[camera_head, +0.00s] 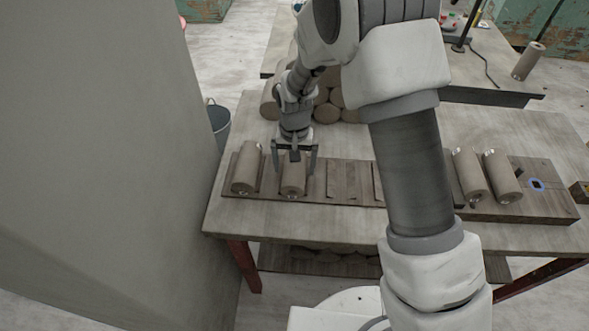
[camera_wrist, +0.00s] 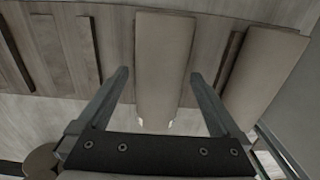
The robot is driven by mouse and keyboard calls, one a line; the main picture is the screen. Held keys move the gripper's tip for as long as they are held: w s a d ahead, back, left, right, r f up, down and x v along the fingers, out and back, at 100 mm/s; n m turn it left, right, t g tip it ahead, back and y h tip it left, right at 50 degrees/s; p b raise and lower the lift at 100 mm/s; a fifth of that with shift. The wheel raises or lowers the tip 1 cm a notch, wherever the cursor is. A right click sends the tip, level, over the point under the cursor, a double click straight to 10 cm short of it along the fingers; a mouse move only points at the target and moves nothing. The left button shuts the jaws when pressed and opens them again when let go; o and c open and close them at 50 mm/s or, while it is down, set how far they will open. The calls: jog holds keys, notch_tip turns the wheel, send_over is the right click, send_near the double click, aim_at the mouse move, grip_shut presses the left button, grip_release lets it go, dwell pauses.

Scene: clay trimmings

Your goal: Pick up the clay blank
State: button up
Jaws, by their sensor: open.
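Two grey-brown clay blanks lie at the left end of a slatted wooden board (camera_head: 340,181) on the table. My gripper (camera_head: 294,158) is over the second clay blank (camera_head: 293,180) from the left. In the wrist view, my gripper (camera_wrist: 160,90) is open, with one finger on each side of this clay blank (camera_wrist: 163,60) and visible gaps between. The other clay blank (camera_head: 246,170) lies to its left in the head view; it also shows at the right of the wrist view (camera_wrist: 265,72). I cannot tell how high the fingertips are above the board.
Two more cylinders (camera_head: 470,176) lie at the board's right end, past my arm. Stacked round clay pieces (camera_head: 327,108) stand behind my gripper. A bucket (camera_head: 219,121) is beyond the table's left edge. The slots right of the gripped-over blank look empty. My arm hides part of the table.

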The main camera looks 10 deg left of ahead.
grip_shut()
dwell(0.4)
jog(key=shift+r, duration=0.15)
